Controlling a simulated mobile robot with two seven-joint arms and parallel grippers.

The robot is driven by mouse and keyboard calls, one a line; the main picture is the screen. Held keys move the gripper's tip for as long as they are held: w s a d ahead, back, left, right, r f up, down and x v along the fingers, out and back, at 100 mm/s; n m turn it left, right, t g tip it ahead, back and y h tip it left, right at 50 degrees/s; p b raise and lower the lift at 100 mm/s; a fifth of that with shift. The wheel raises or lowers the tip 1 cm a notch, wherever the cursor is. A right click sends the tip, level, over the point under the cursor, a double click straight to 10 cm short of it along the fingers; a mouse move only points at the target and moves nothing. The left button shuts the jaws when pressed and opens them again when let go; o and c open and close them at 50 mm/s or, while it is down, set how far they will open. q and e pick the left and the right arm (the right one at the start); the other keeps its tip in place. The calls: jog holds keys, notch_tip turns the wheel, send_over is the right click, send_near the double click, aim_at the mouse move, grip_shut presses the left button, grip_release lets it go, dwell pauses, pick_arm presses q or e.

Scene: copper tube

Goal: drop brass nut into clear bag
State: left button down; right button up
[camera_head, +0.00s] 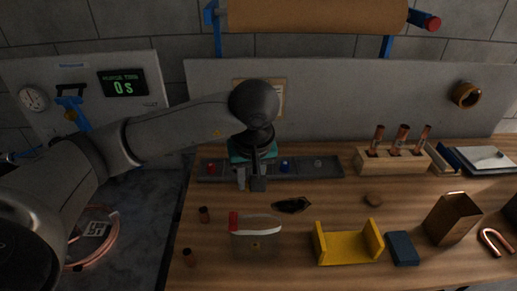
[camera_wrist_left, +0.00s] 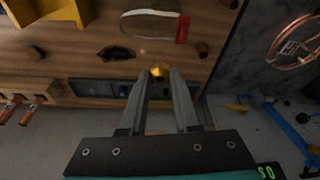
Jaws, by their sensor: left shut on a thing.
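My left gripper (camera_head: 251,184) hangs fingers down at the front edge of the dark parts tray, behind the clear bag. In the left wrist view its fingers (camera_wrist_left: 159,78) are shut on a small brass nut (camera_wrist_left: 158,71) at their tips. The nut cannot be made out in the head view. My right gripper is not in view.
The dark parts tray (camera_head: 330,171) holds small red and blue items. Nearby stand a dark flat piece (camera_head: 292,204), a yellow bracket (camera_head: 348,249), a blue block (camera_head: 403,248), small copper caps (camera_head: 204,214) and a wooden tube rack (camera_head: 390,162).

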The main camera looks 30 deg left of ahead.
pick_arm(q)
jog(key=shift+w+a+r, duration=0.1)
jog(key=shift+a+r, duration=0.05)
jog(key=shift+f+b, duration=0.4)
jog(key=shift+f, duration=0.3)
notch_tip(320, 180, down, 5)
jog(key=shift+r+b, duration=0.15)
jog(key=shift+b, duration=1.1)
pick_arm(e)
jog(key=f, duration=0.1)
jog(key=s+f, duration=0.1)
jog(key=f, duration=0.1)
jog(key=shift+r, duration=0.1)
pick_arm(q)
jog(key=c, duration=0.6)
grip_release()
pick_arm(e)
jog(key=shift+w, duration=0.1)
pick_arm(q)
jog(key=shift+o, duration=0.2)
jog(key=shift+r, duration=0.15)
